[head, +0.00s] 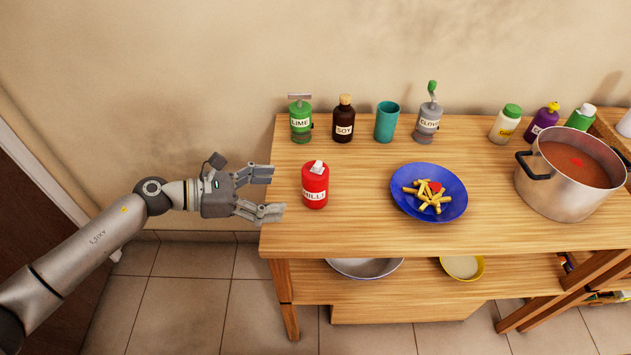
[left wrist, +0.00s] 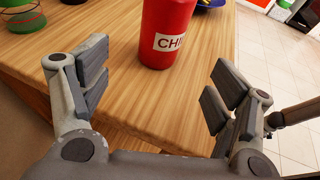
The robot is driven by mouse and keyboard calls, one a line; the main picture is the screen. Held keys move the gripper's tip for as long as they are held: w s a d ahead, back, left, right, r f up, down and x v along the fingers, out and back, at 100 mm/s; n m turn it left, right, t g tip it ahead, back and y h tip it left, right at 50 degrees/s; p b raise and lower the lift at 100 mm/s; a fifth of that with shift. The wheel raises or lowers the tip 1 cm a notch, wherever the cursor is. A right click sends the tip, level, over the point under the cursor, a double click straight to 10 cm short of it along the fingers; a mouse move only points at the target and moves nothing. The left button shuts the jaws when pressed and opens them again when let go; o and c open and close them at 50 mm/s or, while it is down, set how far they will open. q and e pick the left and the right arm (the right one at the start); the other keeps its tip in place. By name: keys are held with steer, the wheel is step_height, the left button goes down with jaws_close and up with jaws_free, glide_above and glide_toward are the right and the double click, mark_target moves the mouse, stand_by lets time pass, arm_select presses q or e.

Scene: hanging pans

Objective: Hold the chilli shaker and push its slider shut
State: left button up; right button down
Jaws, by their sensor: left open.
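The red chilli shaker (head: 315,187) stands upright near the left end of the wooden table, with a pale slider piece (head: 318,167) on its top. Whether the slider is open or shut I cannot tell. My left gripper (head: 268,193) is open and empty at the table's left edge, its fingers pointing right at the shaker with a gap between. In the left wrist view the shaker (left wrist: 167,32) stands ahead, between and beyond the open fingers (left wrist: 155,85); its top is cut off there. My right gripper is not in view.
A green lime shaker (head: 301,122), a soy bottle (head: 344,120), a teal cup (head: 386,122) and a grey clove shaker (head: 427,120) stand along the back. A blue plate (head: 457,206) of food and a large pot (head: 555,200) are to the right. The table's front left is clear.

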mark_target(310, 191)
arm_select(q)
steer(key=x, duration=0.9)
steer(key=shift+d, duration=0.1)
steer(key=c, duration=1.3)
steer(key=shift+o, duration=0.2)
